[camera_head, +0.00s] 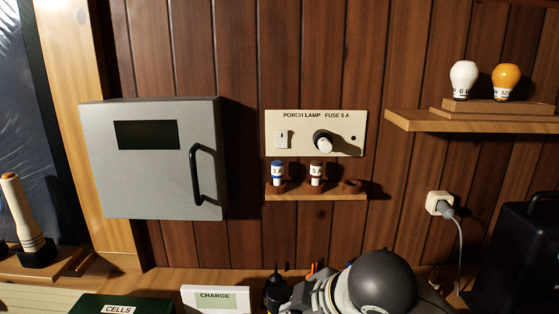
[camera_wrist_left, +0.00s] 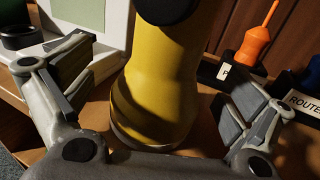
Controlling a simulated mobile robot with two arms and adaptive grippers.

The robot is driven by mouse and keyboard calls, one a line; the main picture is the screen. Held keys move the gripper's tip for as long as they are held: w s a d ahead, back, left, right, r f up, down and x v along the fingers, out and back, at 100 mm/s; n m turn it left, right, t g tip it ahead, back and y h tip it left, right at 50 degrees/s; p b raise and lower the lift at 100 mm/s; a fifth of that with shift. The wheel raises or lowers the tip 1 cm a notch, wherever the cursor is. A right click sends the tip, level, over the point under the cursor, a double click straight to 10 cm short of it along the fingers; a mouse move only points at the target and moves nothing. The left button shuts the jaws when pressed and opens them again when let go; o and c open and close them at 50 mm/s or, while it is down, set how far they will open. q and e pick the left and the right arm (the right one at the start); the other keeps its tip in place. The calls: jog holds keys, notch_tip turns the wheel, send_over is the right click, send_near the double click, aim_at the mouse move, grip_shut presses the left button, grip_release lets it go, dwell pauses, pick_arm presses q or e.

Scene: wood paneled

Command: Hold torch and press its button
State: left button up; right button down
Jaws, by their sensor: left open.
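A yellow, round-bodied thing with a black top, which looks like the torch (camera_wrist_left: 160,90), stands upright in the left wrist view, its lower part wider. My left gripper (camera_wrist_left: 165,100) is open, with one finger on each side of the yellow body. A gap shows between each finger and the body. In the head view, my left gripper (camera_head: 305,294) is at the bottom middle, partly hidden by its own wrist. A black top (camera_head: 277,292) shows just left of it and is probably the torch's. No button can be made out. My right gripper is not in view.
A white CHARGE box (camera_head: 216,299) stands left of my gripper, beside the green CELLS box (camera_head: 118,305). An orange pointed tool (camera_wrist_left: 258,42) stands in a dark labelled holder close to the right finger. A grey cabinet (camera_head: 155,190) and a fuse panel (camera_head: 300,148) are on the wall.

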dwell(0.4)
pick_arm(q)
jog(key=v, duration=1.2)
